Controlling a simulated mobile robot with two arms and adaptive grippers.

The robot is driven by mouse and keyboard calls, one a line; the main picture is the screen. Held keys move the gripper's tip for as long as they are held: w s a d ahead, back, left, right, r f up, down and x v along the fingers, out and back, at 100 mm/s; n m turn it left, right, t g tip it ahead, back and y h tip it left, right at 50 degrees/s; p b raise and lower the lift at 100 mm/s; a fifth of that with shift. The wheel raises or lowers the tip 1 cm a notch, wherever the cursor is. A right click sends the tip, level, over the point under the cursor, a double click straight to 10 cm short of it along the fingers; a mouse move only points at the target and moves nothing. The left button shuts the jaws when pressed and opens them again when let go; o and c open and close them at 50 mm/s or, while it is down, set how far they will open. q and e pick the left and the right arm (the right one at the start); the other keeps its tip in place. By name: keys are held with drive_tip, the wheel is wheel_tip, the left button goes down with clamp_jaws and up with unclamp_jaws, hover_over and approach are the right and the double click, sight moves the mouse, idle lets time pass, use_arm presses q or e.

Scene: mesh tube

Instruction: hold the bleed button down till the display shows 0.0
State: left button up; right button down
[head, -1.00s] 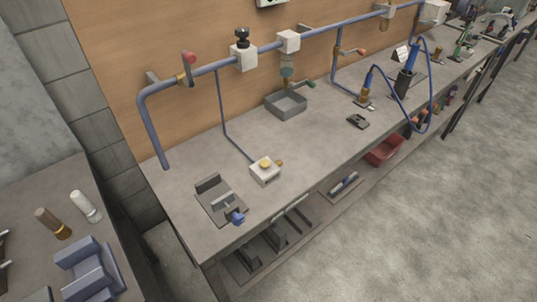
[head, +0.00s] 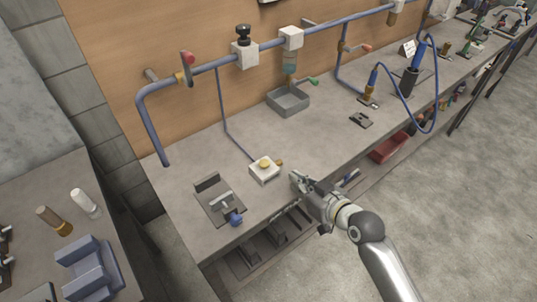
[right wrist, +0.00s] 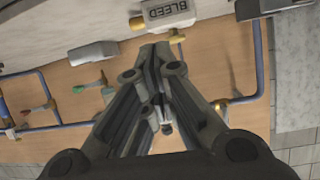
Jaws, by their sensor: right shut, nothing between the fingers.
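In the right wrist view the box (right wrist: 168,14) is at the top edge and bears the word BLEED. My right gripper (head: 296,179) is shut and empty, to the right of the box and apart from it in the head view. Its closed fingers (right wrist: 157,52) point toward the box in the right wrist view. The button does not look pressed by anything. No display reading is legible. My left gripper is out of view.
A blue pipe (head: 210,66) with valves runs along the wooden back panel. A grey tray (head: 288,101) stands behind the box. A dark plate with a blue-ended clamp (head: 236,217) lies to the left. Bare bench (head: 320,140) lies to the right of the box.

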wheel_tip(320, 180, up, 7)
drive_tip(key=a+n+y, duration=0.1)
drive_tip(key=a, duration=0.1)
drive_tip(key=shift+w+t, duration=0.15)
drive_tip(key=shift+t, duration=0.15)
drive_tip(key=shift+w, duration=0.1)
drive_tip(key=p, duration=0.3)
hover_over(264, 163)
drive_tip(key=s+d, duration=0.1)
wheel_tip(264, 163, down, 2)
wheel_tip(264, 163, down, 3)
drive_tip(key=shift+s+d+f, duration=0.1)
drive_tip(key=shift+f, duration=0.75)
